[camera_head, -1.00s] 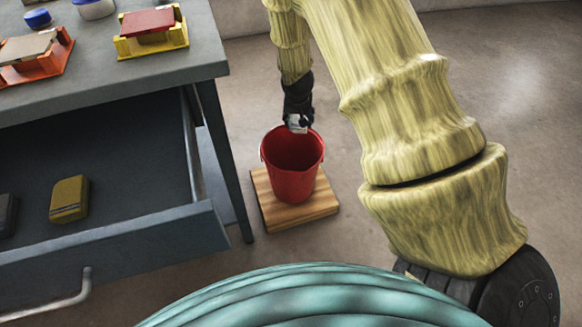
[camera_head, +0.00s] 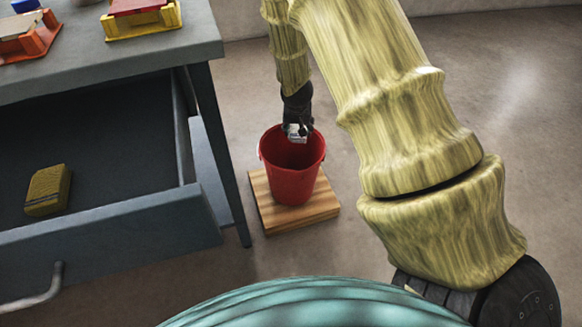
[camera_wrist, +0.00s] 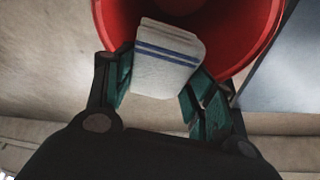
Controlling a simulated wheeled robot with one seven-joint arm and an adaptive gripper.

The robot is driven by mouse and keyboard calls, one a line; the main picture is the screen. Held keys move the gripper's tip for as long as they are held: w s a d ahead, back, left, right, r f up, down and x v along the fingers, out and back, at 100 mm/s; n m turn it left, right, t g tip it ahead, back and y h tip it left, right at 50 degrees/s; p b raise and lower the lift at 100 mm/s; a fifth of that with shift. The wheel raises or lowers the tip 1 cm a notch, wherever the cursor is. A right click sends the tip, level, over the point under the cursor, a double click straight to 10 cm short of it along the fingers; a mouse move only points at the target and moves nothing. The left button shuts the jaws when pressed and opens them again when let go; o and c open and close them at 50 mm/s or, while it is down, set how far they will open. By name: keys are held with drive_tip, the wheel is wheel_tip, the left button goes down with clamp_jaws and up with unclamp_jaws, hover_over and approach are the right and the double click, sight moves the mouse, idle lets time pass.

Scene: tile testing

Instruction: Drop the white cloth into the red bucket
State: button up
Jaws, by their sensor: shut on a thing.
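The white cloth (camera_wrist: 168,58) is a small folded pad with two blue stripes. My gripper (camera_wrist: 160,85) is shut on it, one finger on each side, in the wrist view. In the head view the cloth (camera_head: 297,136) shows as a small white patch below my dark gripper (camera_head: 297,124). The red bucket (camera_head: 292,185) stands upright on a wooden board. The cloth is at the bucket's far rim in the head view, over or just inside the opening. In the wrist view the bucket (camera_wrist: 262,25) lies behind the cloth, and its inside looks empty where visible.
The wooden board (camera_head: 322,206) lies on the floor beside a grey table (camera_head: 150,50). The table's drawer (camera_head: 110,130) is open, with a yellow sponge-like block (camera_head: 48,190) inside. Yellow and orange trays stand on the table. The floor right of the bucket is clear.

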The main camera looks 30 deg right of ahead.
drive_tip(key=o, duration=1.3)
drive_tip(key=shift+c, duration=0.2)
drive_tip(key=v, duration=1.2)
